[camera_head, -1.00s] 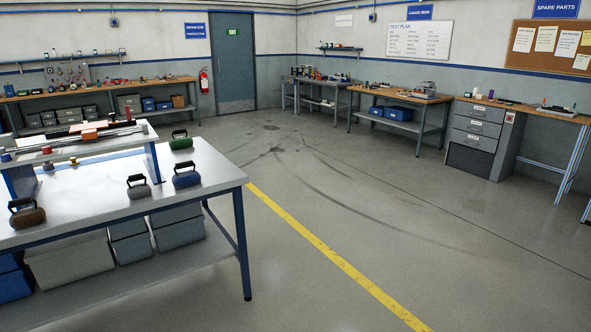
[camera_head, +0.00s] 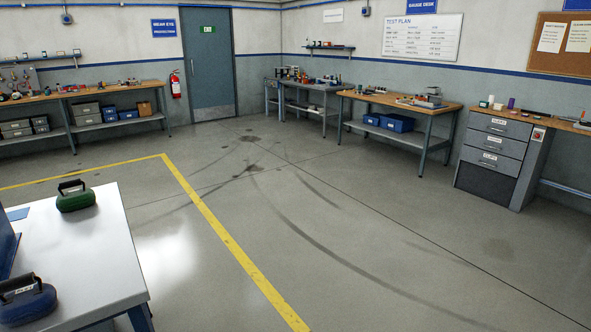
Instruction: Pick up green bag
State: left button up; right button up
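The green bag (camera_head: 76,200) is a small rounded green body with a black handle on top. It sits upright on the white top of the near table (camera_head: 95,255), close to the table's far edge at the left of the head view. A similar blue bag (camera_head: 26,302) with a dark handle lies nearer, cut by the left edge of the picture. Neither of my grippers shows in this view.
Yellow floor lines (camera_head: 225,235) run beyond the near table. The grey floor (camera_head: 330,240) in the middle is clear. Workbenches (camera_head: 420,115) line the back walls, with a grey drawer cabinet (camera_head: 493,150) at right. A fire extinguisher (camera_head: 175,85) hangs beside the door (camera_head: 208,62).

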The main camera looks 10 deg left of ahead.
aim_at(79, 198)
jog(key=i+u, duration=0.2)
jog(key=i, duration=0.35)
jog(key=i+u, duration=0.25)
jog(key=i, duration=0.3)
jog(key=i+l+u, duration=0.2)
jog(key=i, duration=0.35)
jog(key=i+l+u, duration=0.25)
jog(key=i, duration=0.3)
jog(key=i+l+u, duration=0.2)
jog(key=i, duration=0.3)
jog(key=l, duration=0.1)
